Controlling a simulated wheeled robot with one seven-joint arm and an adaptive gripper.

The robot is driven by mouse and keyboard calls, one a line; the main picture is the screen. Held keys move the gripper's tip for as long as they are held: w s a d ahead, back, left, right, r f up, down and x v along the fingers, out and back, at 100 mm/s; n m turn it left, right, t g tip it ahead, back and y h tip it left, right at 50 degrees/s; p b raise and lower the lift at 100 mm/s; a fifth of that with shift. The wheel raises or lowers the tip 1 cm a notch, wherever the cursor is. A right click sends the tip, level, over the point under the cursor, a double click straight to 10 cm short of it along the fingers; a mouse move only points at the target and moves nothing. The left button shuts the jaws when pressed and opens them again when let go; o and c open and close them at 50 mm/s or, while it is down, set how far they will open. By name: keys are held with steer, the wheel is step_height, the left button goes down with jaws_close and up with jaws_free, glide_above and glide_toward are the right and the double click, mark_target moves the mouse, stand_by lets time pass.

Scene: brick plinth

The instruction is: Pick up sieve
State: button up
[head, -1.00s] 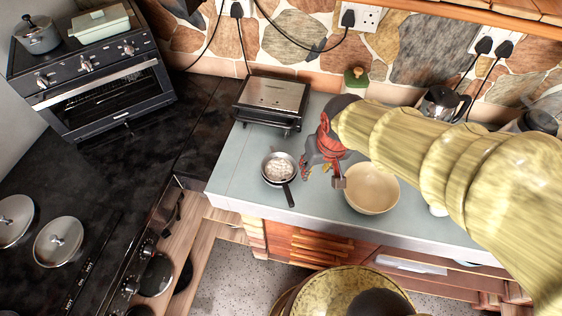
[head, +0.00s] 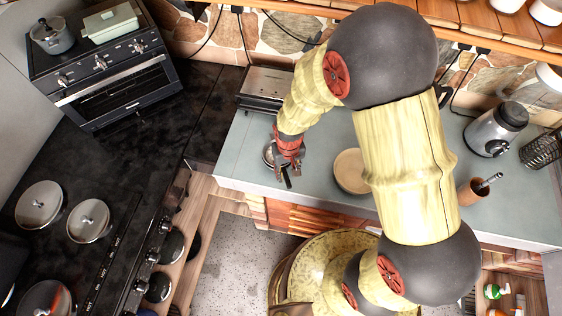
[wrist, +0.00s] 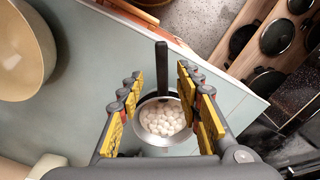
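The sieve (wrist: 165,136) is a small round metal bowl with a straight black handle (wrist: 161,70), and it has several white balls in it. It stands on the grey-blue counter. In the head view only the left edge of the sieve (head: 268,154) and the end of its handle show; my gripper hides the rest. My gripper (head: 287,165) is over the sieve, pointing down. In the wrist view my gripper (wrist: 160,80) is open, its yellow-padded fingers on either side of the handle and not touching it. I cannot tell the exact height above the handle.
A cream bowl (head: 350,171) stands to the right of the sieve. A metal toaster or grill (head: 262,85) is behind it at the wall. The counter's front edge (head: 300,195) is close to the handle. The counter left of the sieve is clear.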

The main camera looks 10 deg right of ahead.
mark_target(286, 176)
steer(key=shift+w+a+f, duration=0.1)
steer(key=shift+f, duration=1.05)
steer(key=shift+w+a+f, duration=0.1)
steer(key=shift+f, duration=1.05)
steer(key=shift+c, duration=0.2)
steer(key=c, duration=0.8)
jaws_close()
